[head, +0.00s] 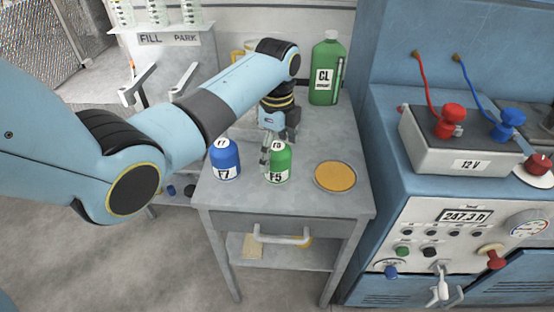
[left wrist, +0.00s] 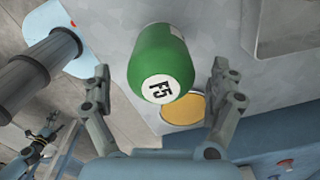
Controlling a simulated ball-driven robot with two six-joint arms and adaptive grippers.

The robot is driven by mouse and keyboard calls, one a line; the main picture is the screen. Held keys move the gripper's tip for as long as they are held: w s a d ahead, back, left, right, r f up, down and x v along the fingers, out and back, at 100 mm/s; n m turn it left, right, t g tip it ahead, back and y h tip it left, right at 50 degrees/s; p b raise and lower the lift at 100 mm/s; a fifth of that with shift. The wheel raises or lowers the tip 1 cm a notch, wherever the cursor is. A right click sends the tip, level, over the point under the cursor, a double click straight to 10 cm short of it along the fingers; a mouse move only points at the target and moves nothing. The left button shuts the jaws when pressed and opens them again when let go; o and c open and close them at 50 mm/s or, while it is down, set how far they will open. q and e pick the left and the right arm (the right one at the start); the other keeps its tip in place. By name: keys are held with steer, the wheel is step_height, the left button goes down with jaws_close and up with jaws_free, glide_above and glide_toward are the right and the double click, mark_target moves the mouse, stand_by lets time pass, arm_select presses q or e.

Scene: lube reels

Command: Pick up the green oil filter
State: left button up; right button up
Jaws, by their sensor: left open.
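The green oil filter (head: 278,164), marked F5, stands upright on the grey metal table, beside a blue F7 filter (head: 225,160) to its left. In the left wrist view the green filter (left wrist: 160,65) lies beyond and between the open fingers of my left gripper (left wrist: 160,90), with a visible gap on both sides. I cannot tell whether anything touches. My right gripper is in neither view.
An orange round pad (head: 335,177) lies on the table (head: 310,205) right of the green filter. A tall green CL bottle (head: 326,70) stands at the back. A battery box (head: 465,140) and blue cabinet stand to the right. The table's front middle is clear.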

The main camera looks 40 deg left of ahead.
arm_select(q)
steer(key=shift+f, duration=0.8)
steer(key=c, duration=1.5)
